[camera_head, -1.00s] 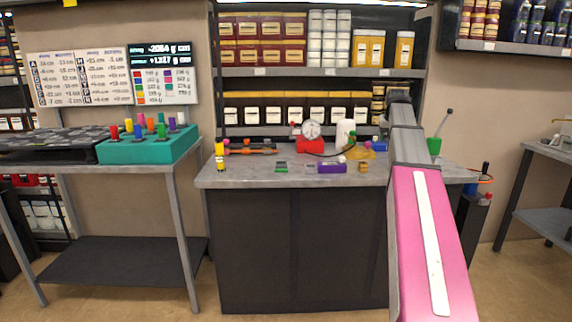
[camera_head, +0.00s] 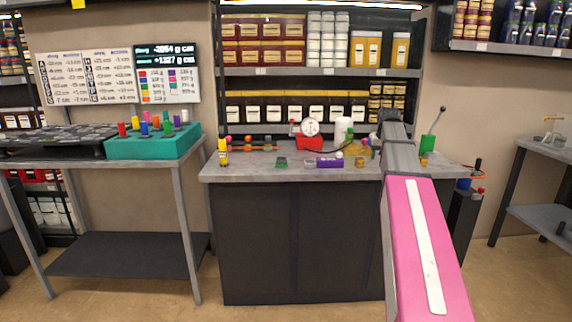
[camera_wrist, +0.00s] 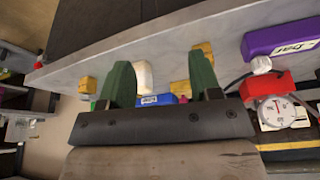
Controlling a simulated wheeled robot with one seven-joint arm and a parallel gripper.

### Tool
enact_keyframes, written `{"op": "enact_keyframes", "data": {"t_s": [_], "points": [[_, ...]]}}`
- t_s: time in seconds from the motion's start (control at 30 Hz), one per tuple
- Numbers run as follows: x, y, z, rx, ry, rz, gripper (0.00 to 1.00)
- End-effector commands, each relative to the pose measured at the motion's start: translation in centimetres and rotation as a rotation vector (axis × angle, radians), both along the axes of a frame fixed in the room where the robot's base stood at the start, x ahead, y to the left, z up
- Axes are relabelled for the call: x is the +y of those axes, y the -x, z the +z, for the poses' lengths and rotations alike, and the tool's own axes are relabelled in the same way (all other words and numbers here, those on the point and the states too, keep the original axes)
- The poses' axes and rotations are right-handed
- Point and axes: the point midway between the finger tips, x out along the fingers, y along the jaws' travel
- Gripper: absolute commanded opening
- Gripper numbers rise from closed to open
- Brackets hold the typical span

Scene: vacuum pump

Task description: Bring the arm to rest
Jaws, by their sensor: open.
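My pink and grey arm reaches from the bottom right of the head view up over the right part of the counter (camera_head: 240,172). My gripper (camera_wrist: 160,82) shows in the wrist view as two dark green fingers standing well apart. I see nothing held between them. The fingertips overlap the counter edge and some small yellow blocks in the wrist view; I cannot tell how far apart they are in depth. In the head view the gripper itself cannot be made out behind the arm.
On the counter are a red pump with a round gauge (camera_head: 310,130), a purple box (camera_head: 329,162), a white cylinder (camera_head: 343,130) and a green lever piece (camera_head: 428,143). A teal rack (camera_head: 155,146) stands on the left table. Floor shows between the tables.

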Motion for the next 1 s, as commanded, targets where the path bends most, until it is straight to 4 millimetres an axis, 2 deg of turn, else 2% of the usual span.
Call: {"op": "enact_keyframes", "data": {"t_s": [0.27, 0.47, 0.7, 1.0], "points": [[3.8, 2.9, -8.2, 0.056, -0.011, 0.029, 0.58], [7.8, 6.9, -16.3, 0.116, -0.022, 0.061, 0.58], [12.3, 12.8, -24.9, 0.190, -0.029, 0.099, 0.58], [16.9, 21.6, -33.6, 0.280, -0.030, 0.149, 0.58]]}}
